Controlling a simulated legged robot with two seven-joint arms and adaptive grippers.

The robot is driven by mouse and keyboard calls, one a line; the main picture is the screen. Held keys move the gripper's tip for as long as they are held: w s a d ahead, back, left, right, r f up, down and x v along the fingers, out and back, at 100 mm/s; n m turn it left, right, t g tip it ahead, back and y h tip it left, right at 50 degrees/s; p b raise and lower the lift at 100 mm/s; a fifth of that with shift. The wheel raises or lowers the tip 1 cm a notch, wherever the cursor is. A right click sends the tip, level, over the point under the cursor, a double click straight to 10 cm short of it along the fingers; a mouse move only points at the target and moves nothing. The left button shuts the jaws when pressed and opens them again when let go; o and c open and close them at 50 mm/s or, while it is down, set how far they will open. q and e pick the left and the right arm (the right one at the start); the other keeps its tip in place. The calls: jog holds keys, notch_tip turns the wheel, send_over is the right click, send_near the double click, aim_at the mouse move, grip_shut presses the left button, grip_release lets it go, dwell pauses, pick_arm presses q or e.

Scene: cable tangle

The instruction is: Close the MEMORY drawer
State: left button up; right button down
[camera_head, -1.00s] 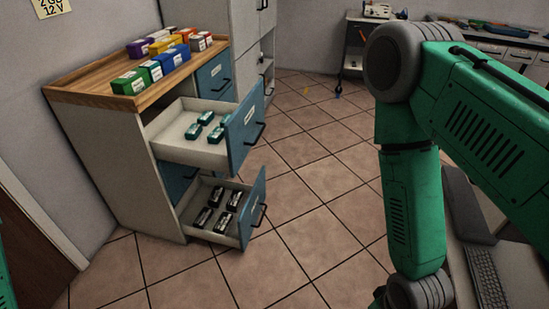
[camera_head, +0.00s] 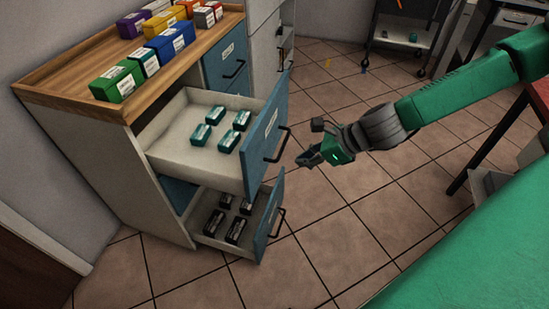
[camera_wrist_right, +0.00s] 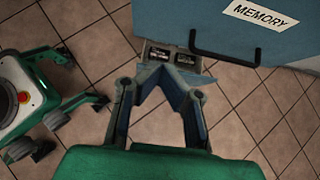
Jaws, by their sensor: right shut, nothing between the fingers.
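The MEMORY drawer (camera_head: 195,165) is the upper of two open drawers in a wood-topped cabinet. It stands well out, with several green-and-white modules lying inside. Its blue front has a black handle (camera_head: 277,145); the right wrist view shows the MEMORY label (camera_wrist_right: 260,14) and the handle (camera_wrist_right: 225,54). My right gripper (camera_head: 308,158) is shut and empty, just right of the drawer front and apart from it. In the right wrist view my fingertips (camera_wrist_right: 178,74) come together below and left of the handle. My left gripper is not in view.
A lower drawer (camera_head: 266,228) is also open, holding several black modules. Coloured boxes (camera_head: 170,42) stand on the cabinet's wooden top (camera_head: 62,82). The tiled floor right of the drawers is clear. A cart (camera_head: 405,42) stands at the back.

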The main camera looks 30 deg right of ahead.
aim_at(256, 171)
jog(key=b+x, duration=0.1)
jog(key=x, duration=0.3)
jog(key=b+x, duration=0.2)
jog(key=x, duration=0.2)
jog(key=w+r+b+x, duration=0.1)
jog(key=x, duration=0.3)
jog(key=shift+a+r+b, duration=0.15)
jog(key=shift+a+b, duration=0.15)
jog(key=shift+b, duration=0.1)
jog(key=shift+w+a+r, duration=0.15)
jog(key=shift+w+a, duration=0.2)
jog(key=shift+a, duration=0.25)
jog(key=shift+d, duration=0.1)
